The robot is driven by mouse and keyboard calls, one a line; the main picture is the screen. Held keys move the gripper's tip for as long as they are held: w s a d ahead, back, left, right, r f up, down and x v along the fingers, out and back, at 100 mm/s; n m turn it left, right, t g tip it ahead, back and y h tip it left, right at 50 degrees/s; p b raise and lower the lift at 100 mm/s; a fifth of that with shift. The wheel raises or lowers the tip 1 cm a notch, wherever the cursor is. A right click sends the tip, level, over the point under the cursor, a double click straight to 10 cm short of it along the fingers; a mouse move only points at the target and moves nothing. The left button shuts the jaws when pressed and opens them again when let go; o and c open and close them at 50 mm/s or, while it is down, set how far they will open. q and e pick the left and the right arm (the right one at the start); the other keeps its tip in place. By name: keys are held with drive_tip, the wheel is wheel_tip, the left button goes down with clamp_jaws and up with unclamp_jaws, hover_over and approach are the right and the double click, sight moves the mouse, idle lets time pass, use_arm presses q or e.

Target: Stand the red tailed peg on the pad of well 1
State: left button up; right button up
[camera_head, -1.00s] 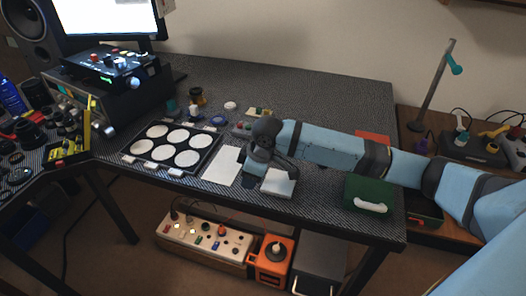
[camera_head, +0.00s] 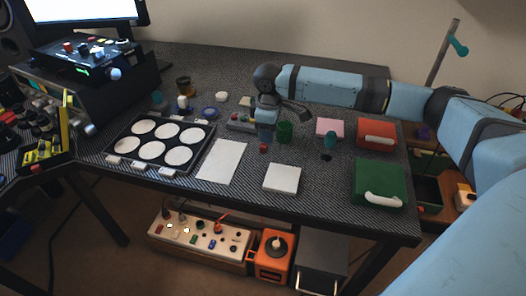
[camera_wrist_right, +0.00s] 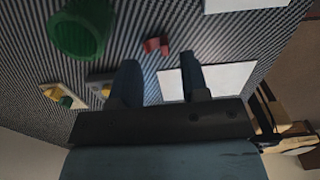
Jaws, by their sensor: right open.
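A small red piece (camera_head: 263,149), likely the red tailed peg, is on the dark patterned table just in front of my right gripper (camera_head: 264,138). The right wrist view shows it as a short notched red shape (camera_wrist_right: 156,45) beyond the fingertips; its tail cannot be made out. A black tray (camera_head: 206,145) with several round white pads (camera_head: 178,156) lies to the left. I cannot read which well is number 1. My left gripper is not in view.
A green cup (camera_head: 285,132) stands close right of my right gripper. A white sheet (camera_head: 222,161) lies between tray and gripper; a white square block (camera_head: 282,178) is nearer the front edge. Red (camera_head: 376,134) and green (camera_head: 380,184) handled boxes stand at the right.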

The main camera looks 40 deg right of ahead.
sight(266, 153)
drive_tip(key=shift+a+f, duration=0.1)
drive_tip(key=shift+f, duration=0.4)
drive_tip(key=f, duration=0.1)
drive_tip(key=f+b, duration=0.2)
drive_tip(key=shift+w+a+f, duration=0.1)
drive_tip(key=shift+a+f, duration=0.15)
drive_tip(key=shift+f, duration=0.55)
clamp_jaws()
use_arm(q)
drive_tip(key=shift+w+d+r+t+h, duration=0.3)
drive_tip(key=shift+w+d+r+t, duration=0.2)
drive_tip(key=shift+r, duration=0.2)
